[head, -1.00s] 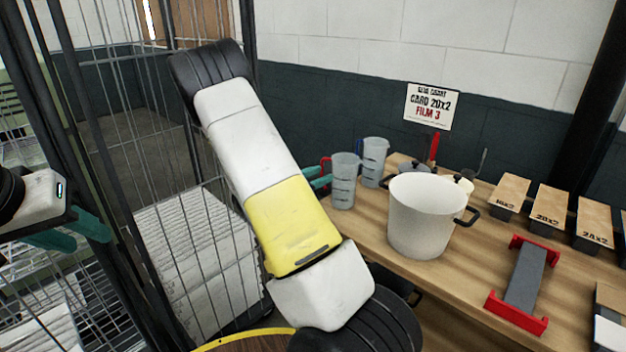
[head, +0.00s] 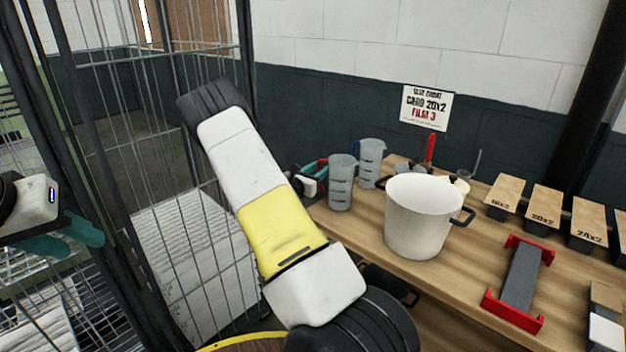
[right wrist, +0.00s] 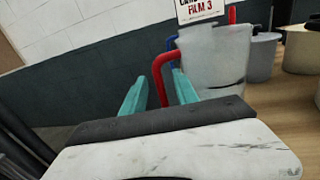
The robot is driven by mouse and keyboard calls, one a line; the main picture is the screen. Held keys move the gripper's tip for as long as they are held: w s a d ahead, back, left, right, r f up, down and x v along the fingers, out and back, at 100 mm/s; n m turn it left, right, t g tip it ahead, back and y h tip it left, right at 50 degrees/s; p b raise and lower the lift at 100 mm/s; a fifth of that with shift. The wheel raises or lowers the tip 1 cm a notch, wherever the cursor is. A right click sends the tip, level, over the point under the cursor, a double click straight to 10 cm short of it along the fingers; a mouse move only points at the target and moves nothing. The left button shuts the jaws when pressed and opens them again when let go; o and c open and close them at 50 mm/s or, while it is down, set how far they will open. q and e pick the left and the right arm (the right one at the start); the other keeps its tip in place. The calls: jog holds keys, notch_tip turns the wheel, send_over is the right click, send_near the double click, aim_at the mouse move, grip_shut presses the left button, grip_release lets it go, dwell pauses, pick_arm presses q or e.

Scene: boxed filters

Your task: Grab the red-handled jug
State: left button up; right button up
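The red-handled jug (head: 341,185) is a clear grey measuring jug standing upright at the left end of the wooden table. Its handle faces left. My right gripper (head: 312,170) is at the handle's side, partly hidden by my forearm. In the right wrist view, the open teal fingers (right wrist: 160,92) point toward the jug (right wrist: 215,60), with the red handle (right wrist: 160,72) showing between them. A gap shows on both sides; contact is not visible. My left gripper (head: 84,238) is at the far left, its teal fingers apart and empty, away from the table.
A blue-handled jug (head: 371,160) stands just behind the red-handled one. A large white pot (head: 420,220) stands close on the right. A red and grey stand (head: 520,280) and several labelled boxes (head: 545,205) are further right. A wire cage (head: 190,220) is at left.

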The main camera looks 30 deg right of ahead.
grip_shut()
dwell(1.4)
